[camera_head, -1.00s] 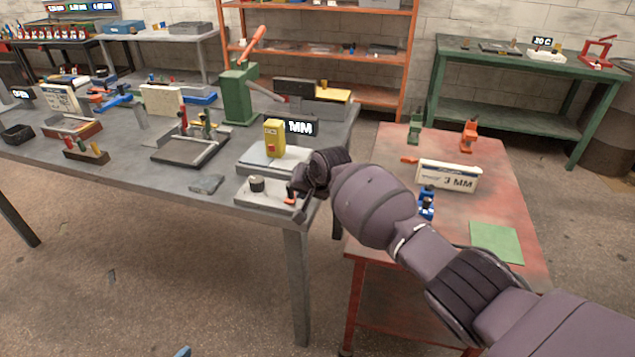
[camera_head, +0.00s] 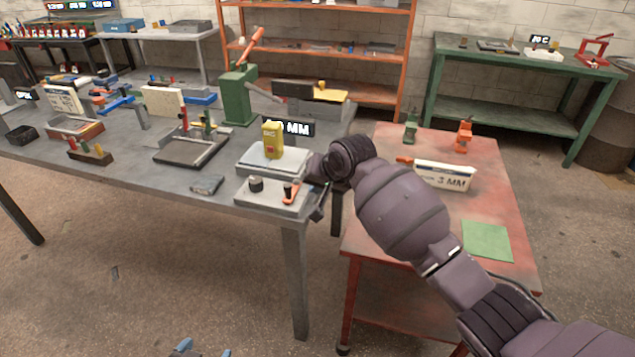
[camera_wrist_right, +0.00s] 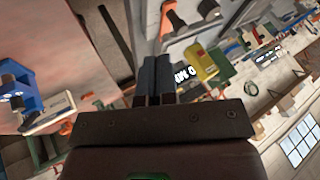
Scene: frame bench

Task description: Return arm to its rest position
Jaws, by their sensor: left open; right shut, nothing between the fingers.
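My right arm reaches in from the lower right over the red table. Its gripper (camera_head: 319,207) is past the right edge of the grey bench (camera_head: 130,172), just right of a light base plate (camera_head: 268,201) that carries a dark knob (camera_head: 256,184) and an orange-handled part (camera_head: 291,191). In the right wrist view its two dark fingers (camera_wrist_right: 154,78) lie together with nothing between them. My left gripper (camera_head: 204,350) shows only as blue tips at the bottom edge; it is open, and the rest of it is out of frame.
A yellow block (camera_head: 272,140) stands on a grey unit behind the plate. A blue tool (camera_wrist_right: 20,90) shows in the wrist view.

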